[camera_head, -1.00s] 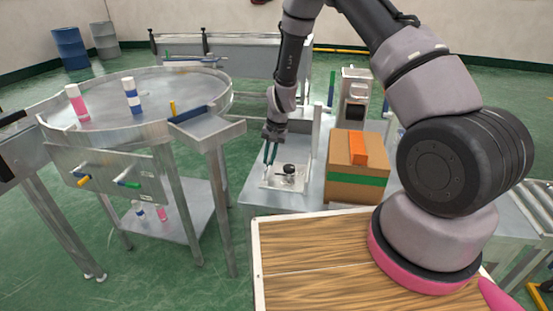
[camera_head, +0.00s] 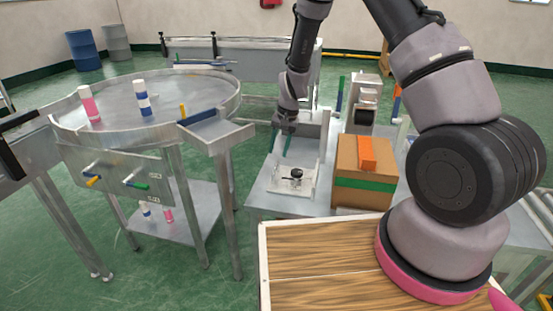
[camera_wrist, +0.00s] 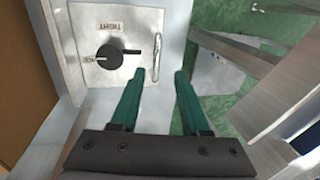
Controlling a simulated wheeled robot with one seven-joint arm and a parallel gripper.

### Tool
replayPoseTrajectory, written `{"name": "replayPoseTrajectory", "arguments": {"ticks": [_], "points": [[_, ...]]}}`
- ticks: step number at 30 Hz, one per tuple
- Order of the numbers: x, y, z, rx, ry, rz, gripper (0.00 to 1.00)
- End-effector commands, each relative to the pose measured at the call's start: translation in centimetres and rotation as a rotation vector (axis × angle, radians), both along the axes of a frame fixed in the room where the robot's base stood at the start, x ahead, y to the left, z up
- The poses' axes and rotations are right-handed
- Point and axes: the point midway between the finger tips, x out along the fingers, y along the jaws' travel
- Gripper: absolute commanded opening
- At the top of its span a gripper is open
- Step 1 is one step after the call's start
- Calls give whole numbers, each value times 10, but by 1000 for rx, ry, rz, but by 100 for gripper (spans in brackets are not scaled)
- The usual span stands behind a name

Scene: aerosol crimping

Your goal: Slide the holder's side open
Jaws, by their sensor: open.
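The holder (camera_head: 302,187) is a flat metal plate with a black knob (camera_wrist: 108,57) and a "TIGHT" label, on the grey bench. In the wrist view the holder's plate (camera_wrist: 85,75) fills the upper left, with a slim metal bar handle (camera_wrist: 156,58) upright along its right edge. My gripper (camera_wrist: 160,74) is open and empty, its two teal fingers apart. In that view the handle lies just ahead of the fingertips, nearer the left finger; I see no contact. In the head view my gripper (camera_head: 288,150) is behind the holder, with the fingers partly overlapping each other.
A round metal table (camera_head: 110,112) with pink and blue cans is at left. Green floor shows between table and bench.

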Motion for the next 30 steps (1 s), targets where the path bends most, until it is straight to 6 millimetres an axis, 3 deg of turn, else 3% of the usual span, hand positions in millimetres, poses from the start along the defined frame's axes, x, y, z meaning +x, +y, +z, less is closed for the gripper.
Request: {"name": "replayPoseTrajectory", "arguments": {"ticks": [3,8,23,26,30], "points": [[-1,-4,24,0,-2,1,46],[-2,-8,43,1,-1,1,46],[-2,-11,57,5,-8,-2,46],[-3,-17,85,18,-31,-6,46],[-11,-36,152,48,-90,-15,46]]}}
